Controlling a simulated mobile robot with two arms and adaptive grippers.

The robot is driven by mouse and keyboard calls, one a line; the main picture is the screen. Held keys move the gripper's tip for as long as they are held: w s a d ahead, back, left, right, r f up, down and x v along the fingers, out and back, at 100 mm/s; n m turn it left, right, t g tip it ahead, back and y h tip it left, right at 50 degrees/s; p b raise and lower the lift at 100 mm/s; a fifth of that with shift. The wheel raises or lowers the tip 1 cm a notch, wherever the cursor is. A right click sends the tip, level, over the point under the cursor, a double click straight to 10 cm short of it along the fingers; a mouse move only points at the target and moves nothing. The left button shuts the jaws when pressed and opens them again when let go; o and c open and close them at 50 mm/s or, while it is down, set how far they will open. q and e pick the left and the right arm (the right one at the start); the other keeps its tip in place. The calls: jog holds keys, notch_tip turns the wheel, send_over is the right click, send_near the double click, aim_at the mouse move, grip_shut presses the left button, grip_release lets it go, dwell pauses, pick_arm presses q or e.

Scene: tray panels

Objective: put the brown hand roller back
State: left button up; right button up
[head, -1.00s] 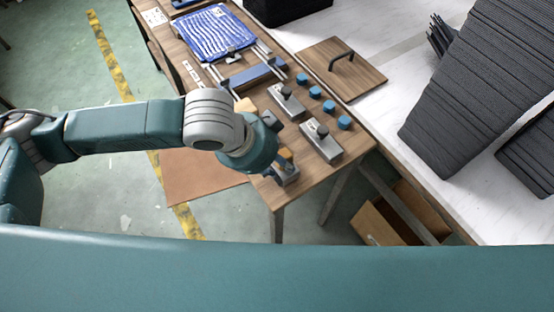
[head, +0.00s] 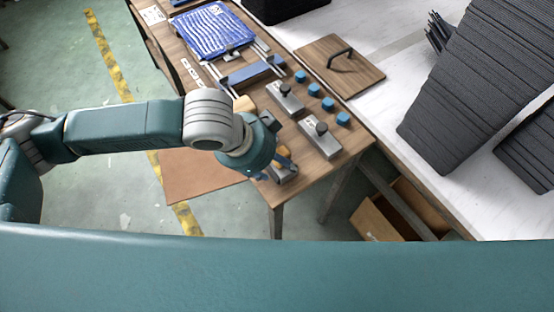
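My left gripper (head: 281,165) hangs over the near left end of the wooden bench, beyond the teal wrist. It is small here and partly hidden by the wrist, so I cannot tell whether its fingers are open or shut. I cannot clearly pick out the roller. My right gripper is out of view.
Two grey blocks with black knobs, one of them near the bench end (head: 322,140), and several blue pegs (head: 314,89) stand on the bench. A blue ribbed tray (head: 212,32) lies farther back. A handled wooden panel (head: 340,66) and black stacks (head: 480,80) lie right.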

pick_arm(q)
jog(key=p+v, duration=0.1)
jog(key=v, duration=1.1)
jog(key=shift+w+r, duration=0.15)
jog(key=shift+r, duration=0.3)
